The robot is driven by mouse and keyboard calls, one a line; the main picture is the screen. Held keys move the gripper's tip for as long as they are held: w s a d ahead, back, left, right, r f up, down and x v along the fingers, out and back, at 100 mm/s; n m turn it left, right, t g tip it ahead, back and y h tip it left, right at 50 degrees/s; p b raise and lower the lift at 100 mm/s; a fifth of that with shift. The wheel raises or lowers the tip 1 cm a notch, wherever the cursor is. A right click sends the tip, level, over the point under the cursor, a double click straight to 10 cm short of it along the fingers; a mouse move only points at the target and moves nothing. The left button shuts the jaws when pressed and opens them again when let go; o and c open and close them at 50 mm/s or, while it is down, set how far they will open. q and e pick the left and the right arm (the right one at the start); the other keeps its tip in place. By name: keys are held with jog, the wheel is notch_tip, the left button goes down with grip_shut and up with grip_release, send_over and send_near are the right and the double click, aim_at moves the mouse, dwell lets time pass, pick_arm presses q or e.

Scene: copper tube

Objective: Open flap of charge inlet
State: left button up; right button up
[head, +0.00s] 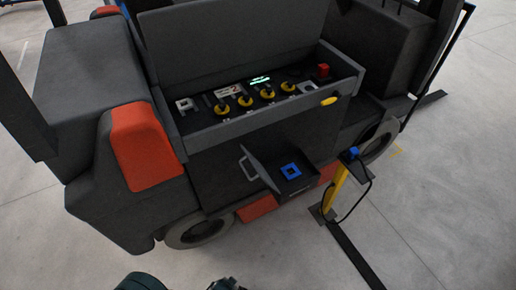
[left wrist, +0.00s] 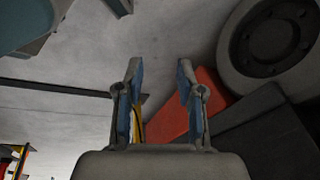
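The charge inlet shows as a blue square ring (head: 290,171) in a dark recess low on the vehicle's side. A dark flap (head: 264,172) with a pale handle (head: 248,169) stands out from the side panel at the ring's left, so it looks swung open. My left gripper (head: 228,285) shows only partly at the bottom edge of the head view, apart from the flap. In the left wrist view its two blue-padded fingers (left wrist: 158,85) are spread with nothing between them. Neither the flap nor the ring can be made out there. My right gripper is not seen.
A control panel (head: 260,98) with yellow knobs juts out above the flap. A yellow post (head: 335,188) with a blue-topped plug (head: 354,153) and black cable stands right of it. The vehicle's wheel (head: 200,230) and orange parts (head: 258,208) sit below. The floor in front is clear.

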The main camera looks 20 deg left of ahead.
aim_at(245, 170)
pick_arm(q)
jog(key=w+d+r+m+t+y, duration=0.2)
jog(key=w+r+m+t, duration=0.2)
jog(key=w+r, duration=0.6)
jog(key=w+d+r+m+t+y, duration=0.1)
jog(key=w+r+m+t+y, duration=0.25)
jog(key=r, duration=1.15)
jog(key=w+r+m+t+y, duration=0.25)
jog(key=w+r+t, duration=0.25)
jog(key=r, duration=1)
jog(key=shift+h, duration=0.4)
jog(key=p+x, duration=0.1)
jog(key=x, duration=1.6)
jog(key=shift+a+r, duration=0.15)
jog(key=shift+w+a, duration=0.35)
jog(key=shift+a, duration=0.05)
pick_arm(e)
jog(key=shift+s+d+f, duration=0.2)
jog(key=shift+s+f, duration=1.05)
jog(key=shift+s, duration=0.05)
pick_arm(q)
jog(key=shift+d, duration=0.15)
grip_shut()
jog(key=shift+p, duration=0.3)
